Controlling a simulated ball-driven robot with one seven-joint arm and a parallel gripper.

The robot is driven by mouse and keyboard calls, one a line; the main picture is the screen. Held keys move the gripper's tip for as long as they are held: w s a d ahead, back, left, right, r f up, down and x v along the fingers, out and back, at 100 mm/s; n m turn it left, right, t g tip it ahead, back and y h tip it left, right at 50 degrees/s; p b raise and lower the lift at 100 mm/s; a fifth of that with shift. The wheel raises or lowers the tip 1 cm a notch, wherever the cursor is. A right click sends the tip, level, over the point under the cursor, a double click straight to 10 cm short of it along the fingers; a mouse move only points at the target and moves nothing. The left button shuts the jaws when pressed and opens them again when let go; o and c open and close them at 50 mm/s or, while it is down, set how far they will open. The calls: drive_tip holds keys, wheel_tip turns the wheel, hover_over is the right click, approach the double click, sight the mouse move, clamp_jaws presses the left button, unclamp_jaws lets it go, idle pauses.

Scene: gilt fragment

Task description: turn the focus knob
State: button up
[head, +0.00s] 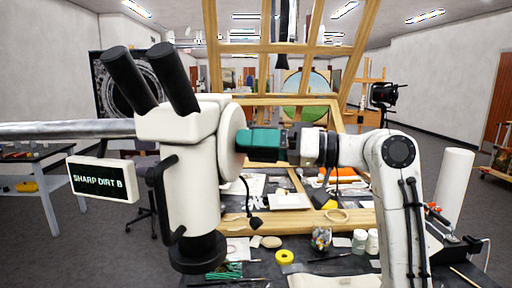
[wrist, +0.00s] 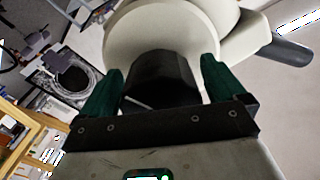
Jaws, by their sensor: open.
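The white microscope (head: 196,150) has two black eyepieces at its top and a black objective at its foot. In the wrist view the focus knob (wrist: 163,80) is a dark cylinder standing out from the microscope's round white housing (wrist: 150,22). My gripper (head: 242,141) has green fingers and reaches in from the right, close to that housing. The fingers are open, one on each side of the knob in the wrist view (wrist: 163,70); whether they touch it I cannot tell. In the head view the fingers hide the knob. A small display (head: 101,179) reads "SHARP DIRT B".
A metal boom (head: 60,130) runs left from the microscope. A wooden easel frame (head: 330,110) stands behind my arm. The dark worktable below holds a yellow tape roll (head: 284,257), jars (head: 365,241) and papers. A black handle (head: 162,200) sticks out from the microscope's left side.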

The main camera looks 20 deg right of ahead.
drive_tip(key=b+v, duration=0.2)
drive_tip(key=v, duration=0.8)
drive_tip(key=shift+b, duration=0.3)
